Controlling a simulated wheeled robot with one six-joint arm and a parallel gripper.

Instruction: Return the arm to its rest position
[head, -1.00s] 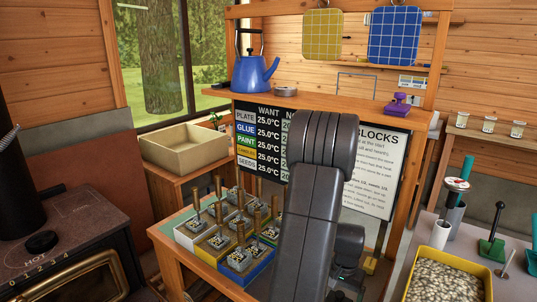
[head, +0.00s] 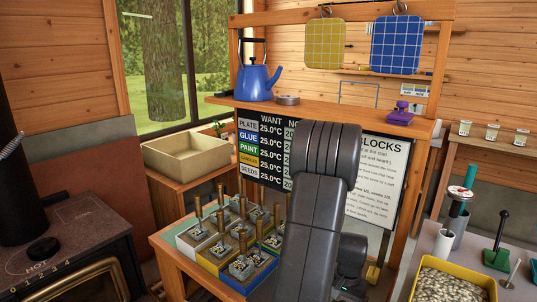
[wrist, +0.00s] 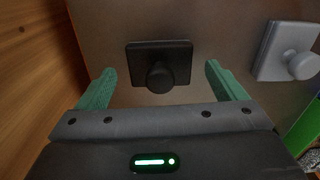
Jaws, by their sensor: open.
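My gripper (wrist: 160,70) shows in the wrist view, with its two green fingers spread wide apart and nothing held between them. A black square plate with a round black knob (wrist: 158,76) lies beyond the fingers, in the gap between them. I cannot tell how far off it is; no finger is seen touching it. In the head view my dark grey arm rises in front of the planter bench and is bent at the top. The arm hides part of the boards behind it, and my gripper is out of sight there.
A shelf with a blue kettle (head: 258,83) is behind. A stove (head: 75,250) is at left; a table with a yellow tray of pebbles (head: 452,284) is at right. A pale knob (wrist: 290,52) shows in the wrist view.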

